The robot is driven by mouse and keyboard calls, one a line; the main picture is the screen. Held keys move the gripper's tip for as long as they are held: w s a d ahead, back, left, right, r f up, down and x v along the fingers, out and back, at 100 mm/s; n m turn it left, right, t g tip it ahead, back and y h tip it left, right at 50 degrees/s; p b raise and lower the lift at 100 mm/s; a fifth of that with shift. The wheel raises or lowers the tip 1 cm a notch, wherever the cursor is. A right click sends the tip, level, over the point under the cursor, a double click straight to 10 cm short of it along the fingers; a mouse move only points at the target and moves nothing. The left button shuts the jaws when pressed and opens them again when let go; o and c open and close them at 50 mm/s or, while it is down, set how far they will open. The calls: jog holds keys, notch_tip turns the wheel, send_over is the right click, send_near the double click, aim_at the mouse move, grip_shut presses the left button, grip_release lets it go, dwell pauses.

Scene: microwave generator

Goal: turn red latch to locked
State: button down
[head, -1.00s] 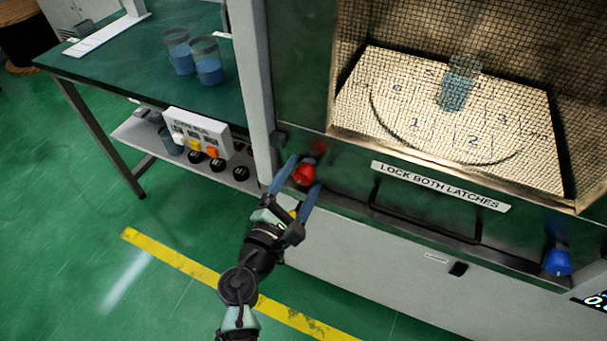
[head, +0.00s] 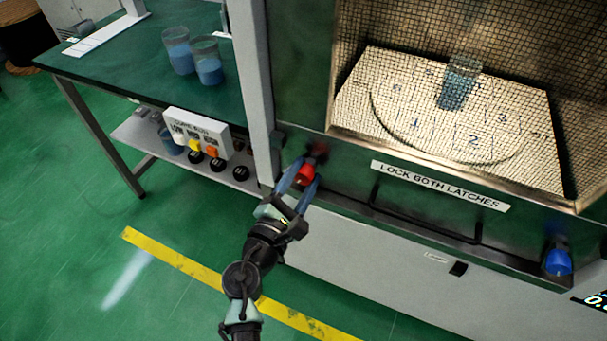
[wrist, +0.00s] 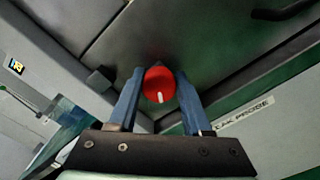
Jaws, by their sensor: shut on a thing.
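The red latch (head: 306,173) is a round knob on the lower left of the microwave's front panel. My gripper (head: 300,174) is shut on it, one blue finger on each side. In the wrist view the red latch (wrist: 159,85) sits between the two fingers of my gripper (wrist: 158,92). A short white mark on its face points down in that view, slightly to the right. The blue latch (head: 558,262) is at the lower right of the same panel, apart from my gripper.
A label reading "LOCK BOTH LATCHES" (head: 440,186) is above a dark bar handle (head: 424,222). A glass with blue liquid (head: 458,84) stands behind the mesh window. A grey post (head: 251,90) stands close left of my gripper. A control box (head: 197,133) is on the left shelf.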

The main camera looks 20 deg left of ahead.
jog(key=m+b, duration=0.3)
jog(key=shift+f+m, duration=0.15)
jog(key=shift+m, duration=0.15)
jog(key=m+b, duration=1)
jog(key=m, duration=0.1)
jog(key=shift+a+m, duration=0.1)
jog(key=shift+m, duration=0.2)
jog(key=shift+m+b, duration=0.95)
jog(key=shift+m, duration=0.35)
jog(key=shift+c, duration=1.8)
grip_release()
